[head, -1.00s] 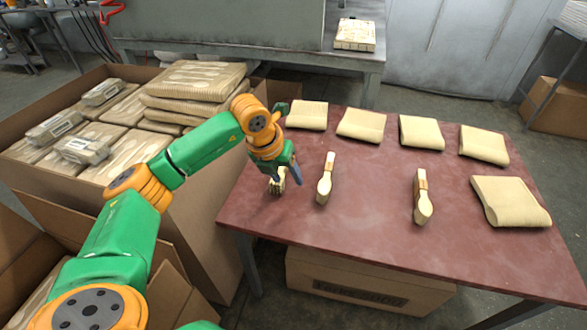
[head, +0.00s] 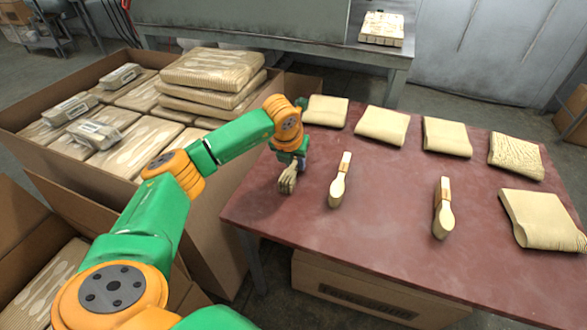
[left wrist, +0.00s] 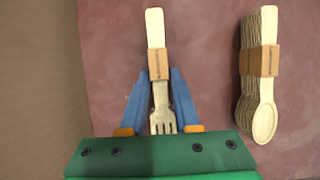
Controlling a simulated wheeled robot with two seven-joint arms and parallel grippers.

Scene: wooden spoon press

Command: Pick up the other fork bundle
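A wooden fork bundle (head: 287,181) with a brown paper band lies at the left end of the red table (head: 400,262), tines toward me. In the left wrist view the fork bundle (left wrist: 155,30) lies between the two blue fingers of my left gripper (left wrist: 160,80). The fingertips sit close against both sides of its band, and the gripper appears shut on it. In the head view my left gripper (head: 298,160) is partly hidden by its own wrist. I cannot tell whether the bundle is clear of the table. My right gripper is not in view.
Two banded spoon bundles (head: 339,188) (head: 443,215) lie to the right on the table. Several beige wrapped packs (head: 383,127) line its back and right side. A large carton (head: 215,200) with wrapped packs stands left. The table's front middle is clear.

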